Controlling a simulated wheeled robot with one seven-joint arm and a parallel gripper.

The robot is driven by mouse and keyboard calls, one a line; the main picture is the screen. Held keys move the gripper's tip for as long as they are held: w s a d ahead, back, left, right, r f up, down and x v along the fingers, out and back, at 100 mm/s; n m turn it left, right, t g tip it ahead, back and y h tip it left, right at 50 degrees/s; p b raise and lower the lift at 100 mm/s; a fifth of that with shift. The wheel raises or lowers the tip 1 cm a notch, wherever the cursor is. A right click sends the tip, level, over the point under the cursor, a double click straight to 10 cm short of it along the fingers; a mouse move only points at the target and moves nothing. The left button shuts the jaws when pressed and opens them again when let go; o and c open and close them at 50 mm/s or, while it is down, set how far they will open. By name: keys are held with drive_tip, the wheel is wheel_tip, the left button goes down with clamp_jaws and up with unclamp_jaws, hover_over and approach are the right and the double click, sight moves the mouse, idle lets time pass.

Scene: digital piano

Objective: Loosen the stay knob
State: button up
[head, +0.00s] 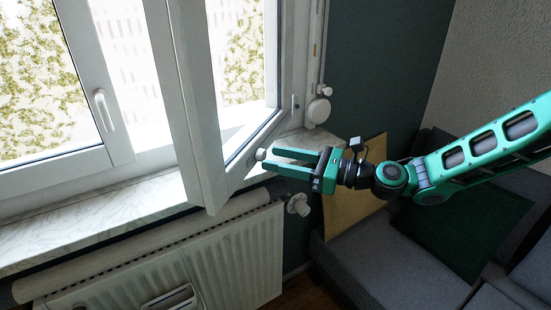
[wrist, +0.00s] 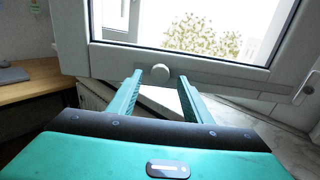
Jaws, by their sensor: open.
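The stay knob (head: 261,154) is a small round white knob at the lower part of the open window sash (head: 197,120). In the wrist view the knob (wrist: 160,74) sits on the sash's bottom rail, centred between my fingertips and slightly beyond them. My gripper (head: 270,160) is open and empty, with its teal fingers pointing left at the knob. The fingers also show in the wrist view (wrist: 160,82), one on each side of the knob's line. Whether a finger touches the knob, I cannot tell.
A marble sill (head: 90,222) runs under the window. Below are a white radiator (head: 235,255) and its valve (head: 298,205). A grey sofa (head: 400,262) with cushions lies under my arm. A window handle (head: 104,110) is on the left sash. A wooden desk (wrist: 35,88) shows in the wrist view.

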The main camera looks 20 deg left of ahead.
drive_tip(key=shift+w+a, duration=0.1)
drive_tip(key=shift+a, duration=0.95)
drive_tip(key=c, duration=1.1)
drive_tip(key=shift+d, duration=0.15)
